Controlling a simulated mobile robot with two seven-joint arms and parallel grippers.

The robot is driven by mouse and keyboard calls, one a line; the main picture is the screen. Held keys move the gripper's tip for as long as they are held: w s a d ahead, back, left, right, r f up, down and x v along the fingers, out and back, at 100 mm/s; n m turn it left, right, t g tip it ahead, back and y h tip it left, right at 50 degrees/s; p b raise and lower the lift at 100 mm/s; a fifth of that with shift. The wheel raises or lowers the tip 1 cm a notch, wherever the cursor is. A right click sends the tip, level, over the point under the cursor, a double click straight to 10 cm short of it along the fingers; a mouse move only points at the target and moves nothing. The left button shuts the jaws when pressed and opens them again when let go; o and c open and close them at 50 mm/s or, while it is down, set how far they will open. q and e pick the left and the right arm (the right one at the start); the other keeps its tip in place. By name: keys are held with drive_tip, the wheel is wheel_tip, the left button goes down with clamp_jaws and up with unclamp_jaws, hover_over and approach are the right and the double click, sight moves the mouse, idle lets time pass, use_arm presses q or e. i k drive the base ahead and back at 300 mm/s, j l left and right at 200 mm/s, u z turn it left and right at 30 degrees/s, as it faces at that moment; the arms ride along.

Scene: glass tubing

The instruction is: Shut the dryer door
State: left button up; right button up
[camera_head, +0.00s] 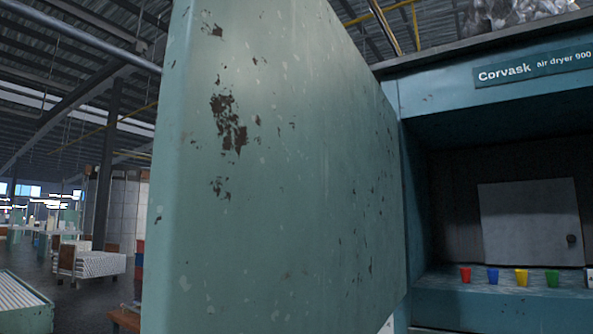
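The dryer door (290,200) is a large teal panel with chipped, rusty paint. It stands wide open on the left side of the dryer and fills the middle of the head view. The dryer (437,92) is a teal cabinet with a "Corvask air dryer 900" label (535,66). Its dark inside is exposed, with a small grey panel with a knob (525,222) at the back. Neither of my grippers shows in the head view. I cannot see the handle of the big door.
Red (465,275), blue (492,276), yellow (521,278) and green (552,279) cups stand in a row on the dryer's ledge (470,295). At left are a trolley (92,263), a teal crate of tubes (22,305) and a dark post (104,175). Open floor lies between them.

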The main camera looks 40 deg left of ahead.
sight(275, 205)
drive_tip(key=j+z, duration=0.1)
drive_tip(key=j, duration=0.4)
drive_tip(key=k+j, duration=0.15)
drive_tip(key=j, duration=0.3)
drive_tip(key=k+j+z, duration=0.15)
drive_tip(key=j, duration=0.8)
drive_tip(key=k+z, duration=0.05)
